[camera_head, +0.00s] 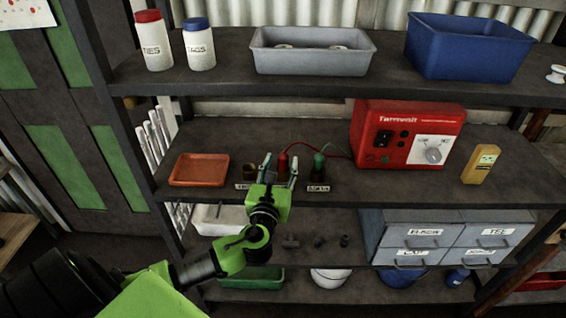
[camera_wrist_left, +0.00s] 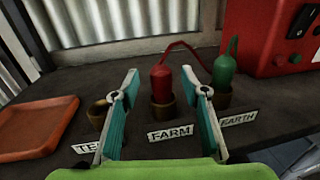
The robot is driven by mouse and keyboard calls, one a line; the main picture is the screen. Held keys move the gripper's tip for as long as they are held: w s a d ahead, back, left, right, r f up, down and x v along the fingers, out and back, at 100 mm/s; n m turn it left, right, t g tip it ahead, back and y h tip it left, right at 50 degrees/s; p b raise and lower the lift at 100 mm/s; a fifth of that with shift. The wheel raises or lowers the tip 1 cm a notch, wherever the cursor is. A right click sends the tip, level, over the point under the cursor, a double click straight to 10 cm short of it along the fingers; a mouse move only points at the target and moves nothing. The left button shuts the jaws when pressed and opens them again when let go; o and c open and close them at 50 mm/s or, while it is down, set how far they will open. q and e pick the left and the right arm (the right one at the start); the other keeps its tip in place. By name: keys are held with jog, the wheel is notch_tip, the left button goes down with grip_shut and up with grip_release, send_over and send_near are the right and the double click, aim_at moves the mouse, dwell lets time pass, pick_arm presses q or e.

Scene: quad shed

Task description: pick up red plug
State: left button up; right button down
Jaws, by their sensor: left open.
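The red plug (camera_head: 283,163) stands upright in the middle socket on the shelf, with a red cable running from its top. It also shows in the left wrist view (camera_wrist_left: 161,84), seated in a brown socket (camera_wrist_left: 163,108) behind the FARM label (camera_wrist_left: 170,133). My left gripper (camera_head: 279,166) is open and points toward it. In the left wrist view the fingers (camera_wrist_left: 158,84) are spread, with the plug beyond and between them, and no contact is visible. The green plug (camera_wrist_left: 225,74) stands in the socket at EARTH, just right of the right finger. My right gripper is not in view.
A brown empty socket (camera_wrist_left: 98,112) at the left label is partly covered by the left finger. The orange tray (camera_head: 201,169) lies left of the sockets. The red energiser box (camera_head: 408,133) stands right, with a yellow tester (camera_head: 481,164) beside it.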

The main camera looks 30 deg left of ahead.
aim_at(282, 161)
pick_arm(q)
jog(key=x, duration=0.3)
jog(key=shift+w+f, duration=0.15)
grip_shut()
